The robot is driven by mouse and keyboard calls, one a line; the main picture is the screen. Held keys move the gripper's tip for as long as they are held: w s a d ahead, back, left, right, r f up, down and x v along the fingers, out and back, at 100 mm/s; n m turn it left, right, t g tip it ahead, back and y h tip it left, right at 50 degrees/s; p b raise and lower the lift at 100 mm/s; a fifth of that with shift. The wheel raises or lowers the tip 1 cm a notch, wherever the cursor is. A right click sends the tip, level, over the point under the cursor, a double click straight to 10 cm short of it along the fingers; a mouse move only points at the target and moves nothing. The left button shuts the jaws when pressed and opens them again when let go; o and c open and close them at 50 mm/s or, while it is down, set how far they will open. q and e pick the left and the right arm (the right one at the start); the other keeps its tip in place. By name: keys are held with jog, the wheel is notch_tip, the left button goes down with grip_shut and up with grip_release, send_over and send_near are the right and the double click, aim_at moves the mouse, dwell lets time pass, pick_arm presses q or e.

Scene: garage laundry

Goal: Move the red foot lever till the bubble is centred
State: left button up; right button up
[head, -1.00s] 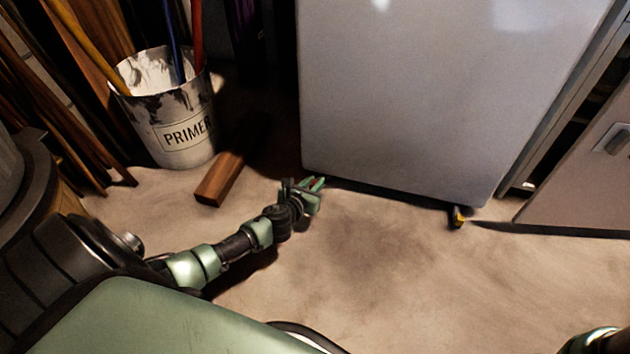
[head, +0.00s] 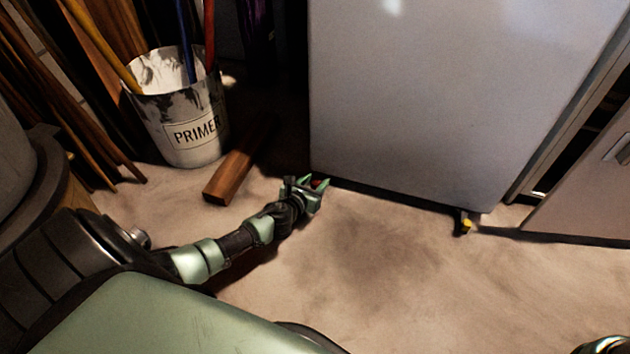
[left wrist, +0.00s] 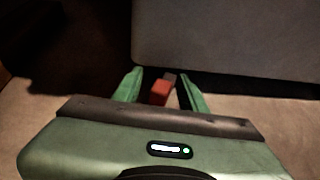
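The red foot lever (left wrist: 160,92) shows in the left wrist view, low at the near bottom corner of the grey appliance (head: 400,100). In the head view only a small bit of its red (head: 318,183) shows between my fingers. My left gripper (left wrist: 160,88) is open, with one green finger on each side of the lever. A gap shows between the lever and each finger. I cannot see the bubble in either view.
A yellow foot lever (head: 466,226) sticks out at the appliance's right bottom corner. A wooden block (head: 232,180) lies on the floor left of my left gripper. A PRIMER bucket (head: 190,135) stands behind it. The floor (head: 400,280) in front is clear.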

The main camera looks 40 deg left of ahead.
pick_arm(q)
jog(key=shift+s+d, duration=0.1)
jog(key=shift+s+d+r+p, duration=0.1)
jog(key=shift+s+r+p, duration=0.1)
jog(key=shift+s+p, duration=0.1)
jog(key=p+v, duration=0.3)
jog(key=v, duration=0.3)
jog(key=shift+s+r, duration=0.1)
jog(key=shift+s, duration=0.05)
jog(key=shift+s+p, duration=0.3)
jog(key=shift+s, duration=0.05)
